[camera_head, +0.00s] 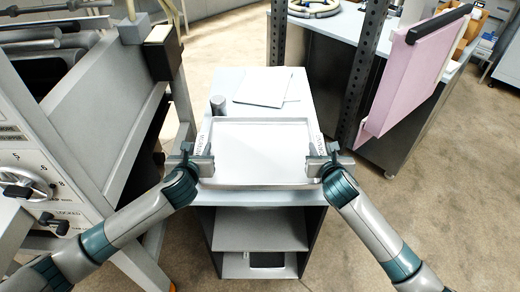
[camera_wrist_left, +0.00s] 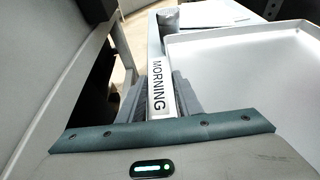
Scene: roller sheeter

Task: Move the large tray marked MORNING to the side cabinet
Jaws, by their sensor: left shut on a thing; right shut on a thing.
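The large tray (camera_head: 262,150) is pale and shallow, with a raised rim and nothing in it. It is over the front of the top of a grey cabinet (camera_head: 300,100) with open shelves; I cannot tell whether it touches the top. My left gripper (camera_head: 206,155) is shut on its left side and my right gripper (camera_head: 318,155) is shut on its right side. In the left wrist view the tray (camera_wrist_left: 240,75) has a white label (camera_wrist_left: 161,90) reading MORNING beside my left gripper's fingers (camera_wrist_left: 160,100).
A grey cylinder (camera_head: 218,105) and a white sheet (camera_head: 263,87) are on the cabinet top behind the tray. A large machine with dials (camera_head: 22,185) stands close on the left. A dark perforated post (camera_head: 362,75) and a pink panel (camera_head: 408,75) stand on the right.

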